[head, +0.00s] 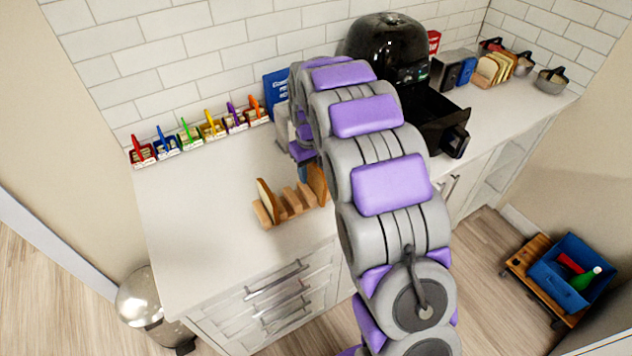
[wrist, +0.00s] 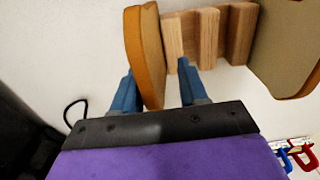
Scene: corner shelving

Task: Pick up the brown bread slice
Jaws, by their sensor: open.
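A wooden rack (head: 290,201) stands on the white counter with a bread slice at each end. The brown bread slice (head: 318,182) is at the rack's right end in the head view. In the wrist view this brown slice (wrist: 147,52) stands upright between the two blue fingers of my gripper (wrist: 156,72). The fingers are apart, one on each side of its lower part. I cannot tell whether either finger touches it. The other slice (head: 265,198), with a paler face, leans at the rack's left end; it also shows in the wrist view (wrist: 292,45).
A black air fryer (head: 388,50) with its drawer out stands right of my arm. Several small coloured bins (head: 188,132) line the back wall. More bread (head: 495,70) stands farther right. The counter's front left is clear.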

